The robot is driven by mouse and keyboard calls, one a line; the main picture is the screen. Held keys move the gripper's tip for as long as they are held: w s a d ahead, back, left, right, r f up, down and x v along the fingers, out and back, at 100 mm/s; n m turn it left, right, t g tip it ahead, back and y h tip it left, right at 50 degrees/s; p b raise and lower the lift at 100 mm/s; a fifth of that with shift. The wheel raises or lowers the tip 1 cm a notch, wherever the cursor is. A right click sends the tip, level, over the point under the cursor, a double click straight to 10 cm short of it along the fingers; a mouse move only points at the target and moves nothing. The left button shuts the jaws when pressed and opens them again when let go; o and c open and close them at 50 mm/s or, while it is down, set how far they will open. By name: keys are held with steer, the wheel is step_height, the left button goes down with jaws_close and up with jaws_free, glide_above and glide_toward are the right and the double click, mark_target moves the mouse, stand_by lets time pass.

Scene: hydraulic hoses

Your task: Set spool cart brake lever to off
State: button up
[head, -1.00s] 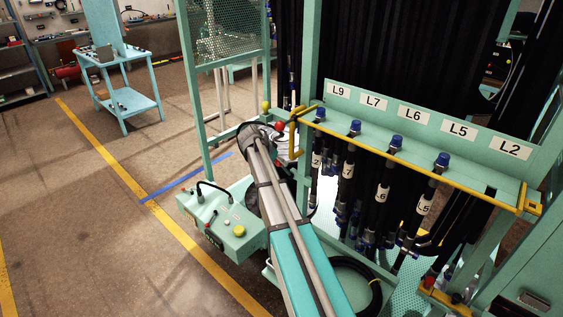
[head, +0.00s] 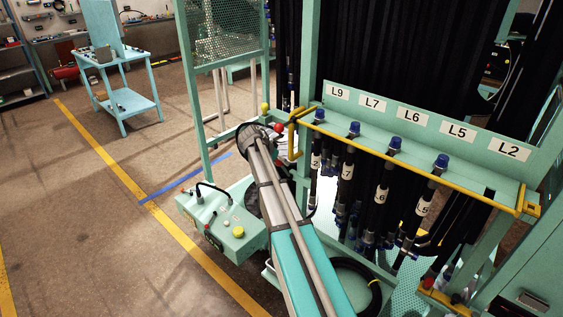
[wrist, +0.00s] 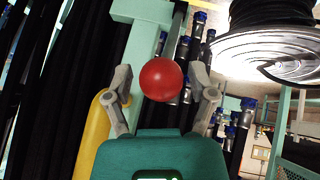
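A red ball knob (wrist: 161,79), which looks like the end of the brake lever, sits between the two fingers of my gripper (wrist: 162,84) in the wrist view. The fingers are spread, with a visible gap on each side of the ball. I cannot tell how deep the ball lies between them. In the head view a red ball (head: 278,127) shows just right of the end of my arm, beside the yellow rail. My gripper is hidden behind my arm there.
A yellow rail (head: 420,171) crosses the hose rack, with several blue-capped hoses hanging below labels. A yellow ball (head: 265,107) stands near the red one. A grey spool flange (wrist: 270,45) shows at upper right in the wrist view. Open floor (head: 70,210) lies left.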

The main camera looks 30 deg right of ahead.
stand_by(0.4)
steer(key=shift+s+a, duration=0.1)
steer(key=shift+s+a+f, duration=0.1)
steer(key=shift+s+a, duration=0.05)
steer(key=shift+s, duration=0.1)
steer(key=s+a+f+n+y, duration=0.2)
steer(key=s+a+n, duration=0.4)
steer(key=s+a, duration=0.6)
steer(key=s+a+f+n+y, duration=0.2)
steer(key=s+a+n+y, duration=0.3)
steer(key=s+a, duration=0.7)
steer(key=s+n, duration=0.1)
steer(key=s, duration=0.3)
steer(key=shift+s+a+g+y, duration=0.2)
steer(key=shift+s+g+y, duration=0.1)
steer(key=shift+s, duration=0.05)
